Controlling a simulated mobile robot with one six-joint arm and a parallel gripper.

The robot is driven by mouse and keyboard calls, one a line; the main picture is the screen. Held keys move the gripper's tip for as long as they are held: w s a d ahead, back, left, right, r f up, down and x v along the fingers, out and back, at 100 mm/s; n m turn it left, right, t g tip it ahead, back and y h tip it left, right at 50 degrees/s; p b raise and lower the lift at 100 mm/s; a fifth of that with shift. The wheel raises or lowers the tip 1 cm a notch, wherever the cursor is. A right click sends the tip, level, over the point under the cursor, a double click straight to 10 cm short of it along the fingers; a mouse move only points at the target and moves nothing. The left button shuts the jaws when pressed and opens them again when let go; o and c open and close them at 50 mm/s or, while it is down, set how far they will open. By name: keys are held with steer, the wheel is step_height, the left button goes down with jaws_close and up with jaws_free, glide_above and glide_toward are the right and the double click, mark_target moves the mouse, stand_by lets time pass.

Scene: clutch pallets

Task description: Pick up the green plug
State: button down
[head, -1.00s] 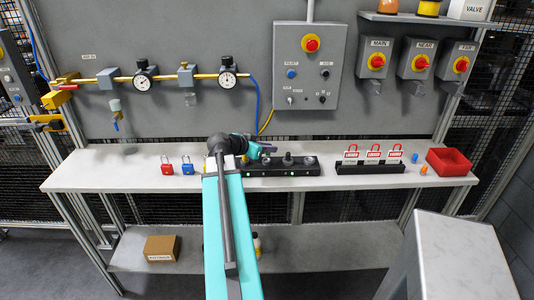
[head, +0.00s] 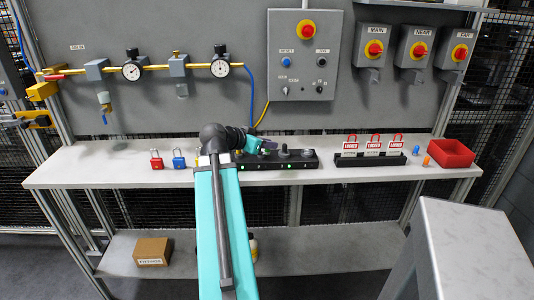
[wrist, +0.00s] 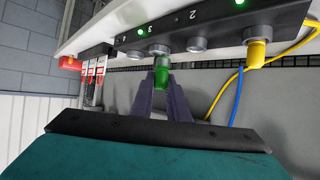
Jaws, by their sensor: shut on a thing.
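The green plug (wrist: 162,76) stands between the two dark fingers of my gripper (wrist: 163,90) in the wrist view. My gripper is shut on it. The plug's far end is close to a round grey socket (wrist: 158,49) beside the number 3 on the black socket strip (wrist: 220,32). I cannot tell whether they touch. In the head view my gripper (head: 268,144) is at the left part of the strip (head: 262,164) on the bench. The plug is not clear there.
A yellow plug (wrist: 257,53) with a yellow cable sits in the strip. A blue hose (wrist: 237,95) hangs near it. Red and blue padlocks (head: 179,160) stand left of my arm. A tag rack (head: 370,160) and red bin (head: 451,154) stand right on the bench (head: 100,172).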

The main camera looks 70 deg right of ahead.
steer(key=shift+s+a+f+b, duration=0.15)
steer(key=shift+s+a+b, duration=0.2)
steer(key=shift+b, duration=2.15)
steer(key=a+b, duration=0.1)
steer(key=b, duration=0.2)
steer(key=shift+s, duration=0.2)
steer(key=s+a+r+b, duration=0.1)
steer(key=s+a+b, duration=0.3)
steer(key=b, duration=0.5)
steer(key=shift+s+a, duration=0.4)
steer(key=shift+a, duration=0.85)
